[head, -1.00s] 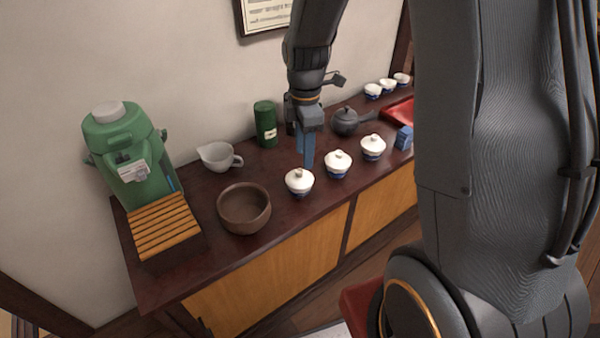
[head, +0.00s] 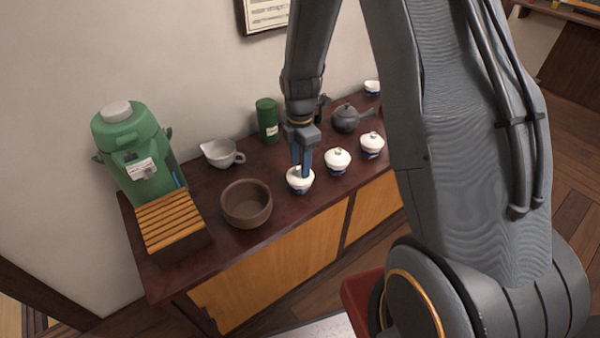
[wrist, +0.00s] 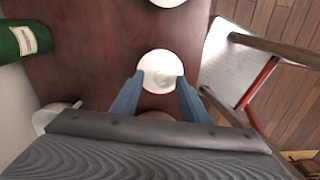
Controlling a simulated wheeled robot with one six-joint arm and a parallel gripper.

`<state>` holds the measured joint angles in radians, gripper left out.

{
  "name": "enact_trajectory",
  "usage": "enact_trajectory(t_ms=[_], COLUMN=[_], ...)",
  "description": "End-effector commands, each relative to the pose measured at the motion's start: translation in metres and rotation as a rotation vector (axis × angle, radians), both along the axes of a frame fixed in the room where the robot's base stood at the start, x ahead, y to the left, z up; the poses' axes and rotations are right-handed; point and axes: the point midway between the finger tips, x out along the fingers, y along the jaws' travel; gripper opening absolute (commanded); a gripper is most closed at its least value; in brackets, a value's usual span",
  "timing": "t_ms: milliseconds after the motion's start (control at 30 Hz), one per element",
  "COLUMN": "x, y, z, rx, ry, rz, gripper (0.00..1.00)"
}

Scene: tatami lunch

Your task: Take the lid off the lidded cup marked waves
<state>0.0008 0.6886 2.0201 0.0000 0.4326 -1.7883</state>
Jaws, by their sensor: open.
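Three white lidded cups with blue marks stand in a row along the front of the dark sideboard: a left cup (head: 300,180), a middle cup (head: 337,160) and a right cup (head: 372,145). Their marks are too small to tell which one bears waves. My gripper (head: 303,172) is over the left cup, pointing down. In the wrist view, the open blue fingers (wrist: 160,92) stand on either side of that cup's round white lid (wrist: 160,70). I cannot tell whether they touch it. The lid is on the cup.
A brown bowl (head: 246,204) stands left of the cups, with a white spouted pitcher (head: 221,153) behind it. A green canister (head: 267,120) and dark teapot (head: 346,117) stand at the back. A green dispenser (head: 135,150) and slatted wooden tray (head: 170,220) are at the left.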

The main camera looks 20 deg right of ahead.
Motion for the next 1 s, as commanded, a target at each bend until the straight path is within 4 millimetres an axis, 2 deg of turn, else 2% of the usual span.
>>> enact_trajectory(t_ms=[333,600,1000], x=[-0.0001,-0.0003,-0.0010], y=[-0.0004,-0.0003,-0.0001], z=[-0.0069,-0.0070,-0.0069], rx=[0.000,0.000,0.000], ry=[0.000,0.000,0.002], rz=[-0.001,-0.001,0.000], gripper=[0.41,0.00,0.00])
